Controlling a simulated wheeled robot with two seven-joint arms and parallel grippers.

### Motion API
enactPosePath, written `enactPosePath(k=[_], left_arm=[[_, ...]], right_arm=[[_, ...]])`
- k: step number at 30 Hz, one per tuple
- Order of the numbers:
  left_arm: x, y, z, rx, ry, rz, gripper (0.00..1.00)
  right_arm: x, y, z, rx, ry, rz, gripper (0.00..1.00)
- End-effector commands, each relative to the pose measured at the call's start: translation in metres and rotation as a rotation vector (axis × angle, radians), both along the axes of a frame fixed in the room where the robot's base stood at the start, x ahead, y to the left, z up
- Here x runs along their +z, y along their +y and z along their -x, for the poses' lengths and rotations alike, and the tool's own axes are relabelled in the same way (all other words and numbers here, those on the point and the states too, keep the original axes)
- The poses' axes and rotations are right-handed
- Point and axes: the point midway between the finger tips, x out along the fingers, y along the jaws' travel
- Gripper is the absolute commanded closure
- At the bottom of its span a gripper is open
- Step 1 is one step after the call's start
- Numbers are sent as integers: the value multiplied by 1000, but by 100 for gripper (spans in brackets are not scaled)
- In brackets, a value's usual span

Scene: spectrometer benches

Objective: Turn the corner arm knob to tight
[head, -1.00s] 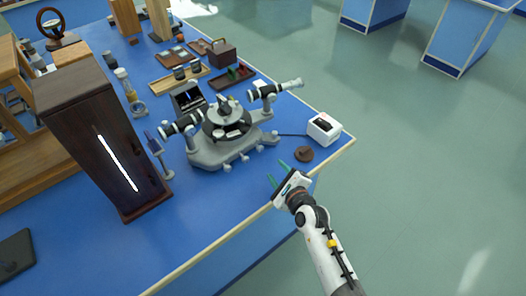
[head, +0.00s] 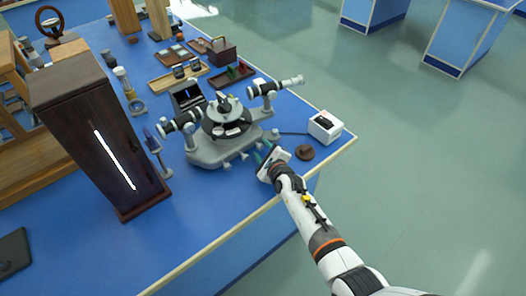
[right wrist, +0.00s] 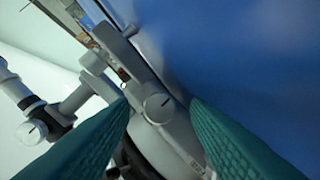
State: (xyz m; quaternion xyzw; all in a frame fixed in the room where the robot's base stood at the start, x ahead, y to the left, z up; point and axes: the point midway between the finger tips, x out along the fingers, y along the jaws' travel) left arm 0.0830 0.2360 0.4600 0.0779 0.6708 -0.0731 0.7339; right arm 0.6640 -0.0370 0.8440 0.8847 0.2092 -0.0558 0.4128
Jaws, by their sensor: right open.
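The grey spectrometer (head: 208,155) stands on the blue bench, with several small knobs along its front edge. In the right wrist view a round grey knob (right wrist: 158,107) with a white pointer line sits on a grey arm of it. A second marked knob (right wrist: 32,132) shows at the left of that view. My right gripper (head: 264,152) is at the spectrometer's front right side. Its green fingers are open, and the first knob appears between their tips (right wrist: 158,101), apart from both. Any tight mark is too small to read. My left gripper is out of view.
A white box (head: 325,127) and a brown round piece (head: 305,152) lie right of my gripper near the bench edge. A tall dark cabinet (head: 100,140) with a lit slit stands left. The bench front is clear.

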Motion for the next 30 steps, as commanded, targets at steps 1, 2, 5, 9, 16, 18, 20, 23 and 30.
enactPosePath(k=[1,2,5,9,16,18,20,23,30], left_arm=[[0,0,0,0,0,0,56],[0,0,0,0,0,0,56],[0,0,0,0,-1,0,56],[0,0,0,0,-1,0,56],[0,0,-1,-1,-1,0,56],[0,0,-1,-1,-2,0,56],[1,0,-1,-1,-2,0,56],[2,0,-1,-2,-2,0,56],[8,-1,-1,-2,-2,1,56]], right_arm=[[0,0,0,0,0,0,57],[0,0,0,0,0,0,57],[0,0,0,0,0,-1,57],[0,0,0,0,0,-1,72],[0,0,0,0,0,-1,100],[0,0,0,0,2,-3,100],[0,0,0,0,5,-8,100],[1,0,0,0,17,-24,100],[3,-1,-1,0,90,-123,100]])
